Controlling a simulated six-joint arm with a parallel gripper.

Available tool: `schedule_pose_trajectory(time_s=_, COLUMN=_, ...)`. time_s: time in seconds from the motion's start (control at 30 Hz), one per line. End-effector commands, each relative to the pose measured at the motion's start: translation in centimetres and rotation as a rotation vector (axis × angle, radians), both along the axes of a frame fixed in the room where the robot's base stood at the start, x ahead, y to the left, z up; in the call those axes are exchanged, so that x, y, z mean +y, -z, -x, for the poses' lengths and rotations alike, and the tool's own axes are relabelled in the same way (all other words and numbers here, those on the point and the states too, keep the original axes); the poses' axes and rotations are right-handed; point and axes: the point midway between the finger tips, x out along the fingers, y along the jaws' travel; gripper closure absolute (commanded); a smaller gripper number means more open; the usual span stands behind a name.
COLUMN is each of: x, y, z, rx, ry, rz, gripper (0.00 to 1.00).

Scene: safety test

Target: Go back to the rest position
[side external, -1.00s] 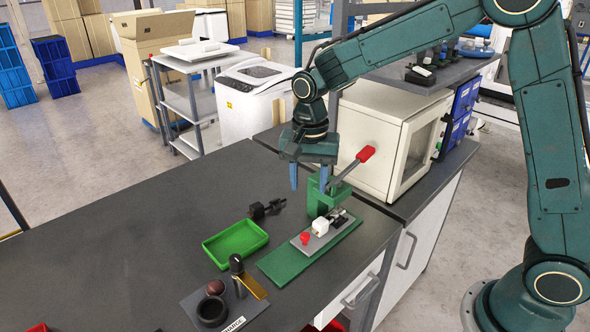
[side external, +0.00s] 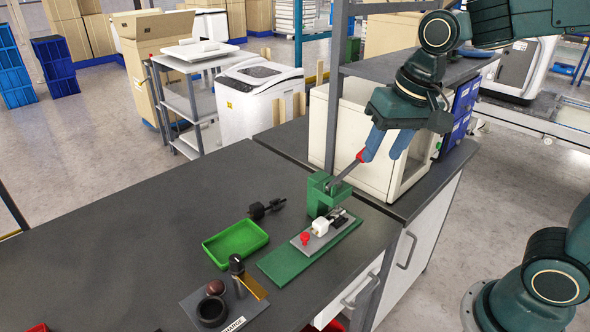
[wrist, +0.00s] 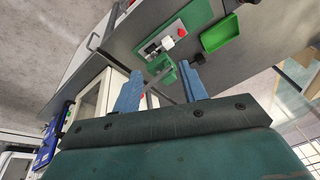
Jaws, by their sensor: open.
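My gripper (side external: 386,147) is open, with its two blue fingers spread apart. It is up in the air in front of the cream cabinet, to the right of the green press. In the side view the red end of the press lever is by its left finger; I cannot tell whether they touch. The green press (side external: 319,196) stands on a green base plate on the dark bench. In the wrist view my gripper (wrist: 160,90) shows both fingers with the press (wrist: 163,65) beyond them, and nothing is held.
The cream cabinet (side external: 349,125) stands behind the press, close to my gripper. A shelf (side external: 400,80) is above it. A green tray (side external: 235,241), a black part (side external: 266,209) and a dark plate with a ring (side external: 212,310) lie on the bench.

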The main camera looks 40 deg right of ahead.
Motion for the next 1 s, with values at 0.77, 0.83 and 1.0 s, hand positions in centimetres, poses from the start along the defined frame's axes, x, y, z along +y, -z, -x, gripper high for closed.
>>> schedule_pose_trajectory(time_s=0.77, x=-2.0, y=-0.6, z=11.4, rx=-0.217, ry=-0.379, rz=0.170, gripper=0.57)
schedule_pose_trajectory(time_s=0.83, x=-2.0, y=-0.5, z=11.6, rx=-0.220, ry=-0.387, rz=0.174, gripper=0.57)
schedule_pose_trajectory(time_s=1.0, x=-2.0, y=-0.5, z=11.7, rx=-0.220, ry=-0.390, rz=0.176, gripper=0.57)
